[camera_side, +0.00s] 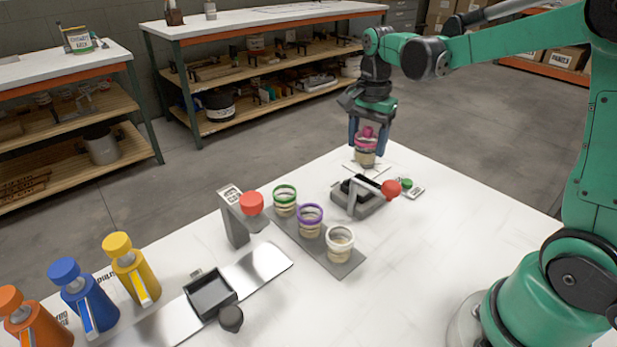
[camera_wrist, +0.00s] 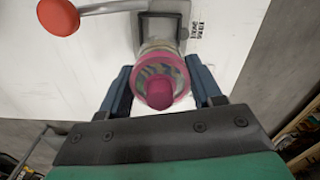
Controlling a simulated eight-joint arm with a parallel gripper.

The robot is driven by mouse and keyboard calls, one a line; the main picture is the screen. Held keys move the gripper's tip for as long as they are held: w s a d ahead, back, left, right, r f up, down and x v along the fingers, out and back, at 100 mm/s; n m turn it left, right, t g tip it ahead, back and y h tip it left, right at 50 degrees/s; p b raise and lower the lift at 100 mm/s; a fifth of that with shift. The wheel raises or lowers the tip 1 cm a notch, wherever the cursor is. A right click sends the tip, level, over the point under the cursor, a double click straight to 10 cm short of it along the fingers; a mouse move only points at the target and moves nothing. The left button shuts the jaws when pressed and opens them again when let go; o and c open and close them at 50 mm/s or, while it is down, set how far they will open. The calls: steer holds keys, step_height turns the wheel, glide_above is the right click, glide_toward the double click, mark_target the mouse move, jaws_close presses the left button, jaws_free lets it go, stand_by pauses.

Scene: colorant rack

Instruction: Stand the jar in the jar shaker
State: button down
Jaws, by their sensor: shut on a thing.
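The jar (camera_side: 366,157) has a clear body with pale content and a magenta lid with a knob. My gripper (camera_side: 367,146) is shut around it, blue fingers on either side, and holds it upright at the table's far edge. The wrist view shows the jar (camera_wrist: 160,76) from above between the fingers (camera_wrist: 160,88). A low grey device with a dark cradle and red-ball lever, apparently the jar shaker (camera_side: 353,208), is just in front of the jar in the side view. In the wrist view its red ball (camera_wrist: 58,16) is at upper left. The jar's underside clearance is unclear.
Three open jars with green (camera_side: 284,194), purple (camera_side: 309,216) and white (camera_side: 340,240) rims stand on a grey strip. A grey post with a red knob (camera_side: 251,203) is beside them. A green button (camera_side: 406,184) lies right of the shaker. Colorant bottles (camera_side: 130,268) stand at left.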

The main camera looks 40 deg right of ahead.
steer(key=shift+f, duration=3.45)
steer(key=shift+f, duration=0.1)
steer(key=shift+c, duration=0.8)
jaws_free()
